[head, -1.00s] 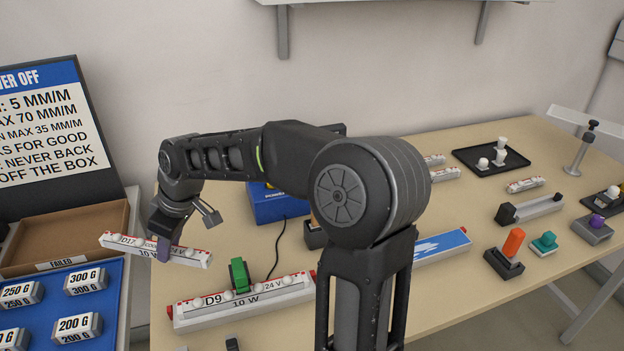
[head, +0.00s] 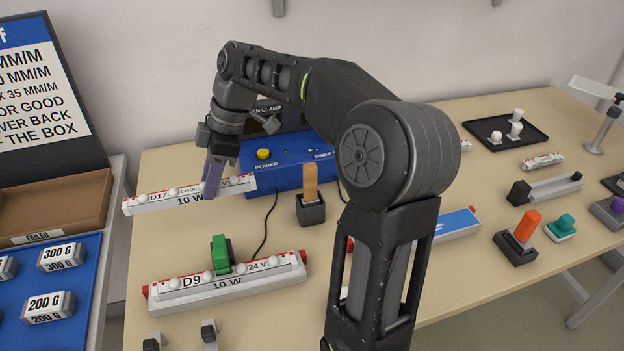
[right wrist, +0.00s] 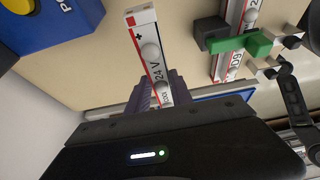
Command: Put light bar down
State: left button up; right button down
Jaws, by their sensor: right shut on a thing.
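The light bar marked D17 (head: 150,202) is a long white bar with red edging, bulbs along its top and "10 W" on its side. My right gripper (head: 212,186) is shut on it near its middle, with purple-grey fingers pointing down. The bar is over the back left of the table, left of the blue power box. I cannot tell whether it touches the table. In the right wrist view the bar (right wrist: 148,48) sticks out from between the fingers (right wrist: 158,95), its "24 V" end free. My left gripper is not in view.
The blue power box (head: 290,170) stands just right of the bar. Another light bar, D9 (head: 225,290), lies in front under a green clamp (head: 220,255). A black holder (head: 311,211) stands between them to the right. The failed tray (head: 50,208) is at left.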

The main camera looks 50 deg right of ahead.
jog(key=shift+f, duration=0.1)
send_over(215, 229)
jog(key=d, duration=0.1)
jog(key=shift+s+d+f, duration=0.1)
jog(key=shift+s+f, duration=0.15)
jog(key=shift+f, duration=1.3)
jog(key=shift+s+d+f, duration=0.1)
jog(key=shift+s+f, duration=0.1)
jog(key=shift+f, duration=1.3)
jog(key=shift+f, duration=1.85)
jog(key=shift+f, duration=0.15)
jog(key=c, duration=1.1)
grip_release()
jog(key=shift+r, duration=0.2)
